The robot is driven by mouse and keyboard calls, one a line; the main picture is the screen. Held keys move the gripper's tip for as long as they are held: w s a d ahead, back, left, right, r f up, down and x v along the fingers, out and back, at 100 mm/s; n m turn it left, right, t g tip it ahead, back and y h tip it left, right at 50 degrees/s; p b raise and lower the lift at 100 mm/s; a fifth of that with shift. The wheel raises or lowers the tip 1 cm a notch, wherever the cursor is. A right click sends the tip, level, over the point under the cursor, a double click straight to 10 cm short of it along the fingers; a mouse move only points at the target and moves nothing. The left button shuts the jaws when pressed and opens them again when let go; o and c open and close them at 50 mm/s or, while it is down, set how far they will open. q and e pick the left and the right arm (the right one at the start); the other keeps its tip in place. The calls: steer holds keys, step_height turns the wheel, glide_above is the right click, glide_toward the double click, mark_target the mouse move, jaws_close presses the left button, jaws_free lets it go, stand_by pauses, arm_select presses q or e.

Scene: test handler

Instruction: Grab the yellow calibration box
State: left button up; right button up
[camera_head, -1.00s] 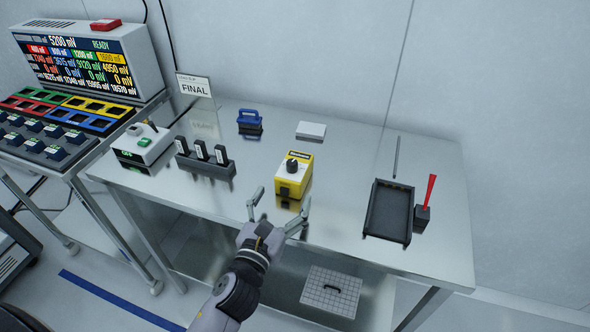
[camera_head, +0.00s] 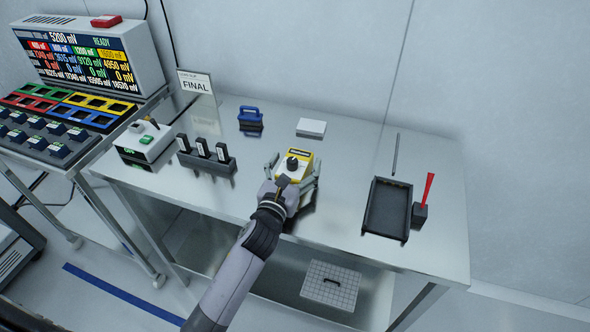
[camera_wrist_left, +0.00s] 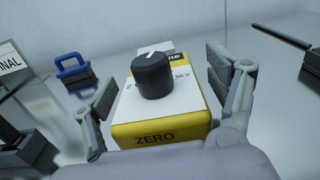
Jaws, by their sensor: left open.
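The yellow calibration box (camera_head: 297,158) stands on the metal table, with a white top face and a black knob. In the left wrist view the box (camera_wrist_left: 160,132) fills the middle, with "ZERO" on its near face. My left gripper (camera_head: 293,168) is open around the box, one finger on each side. In the left wrist view the gripper (camera_wrist_left: 168,100) shows a gap between each finger and the box's sides. The hand hides the box's near lower part in the head view. My right gripper is not in view.
A black rack with dark modules (camera_head: 206,160) stands left of the box. A blue-handled item (camera_head: 250,120) and a white block (camera_head: 311,127) lie behind it. A black tray (camera_head: 387,208) is to the right. Table surface (camera_head: 345,185) between box and tray is clear.

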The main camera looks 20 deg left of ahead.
arm_select(q)
steer(key=c, duration=1.4)
steer(key=shift+r, duration=0.1)
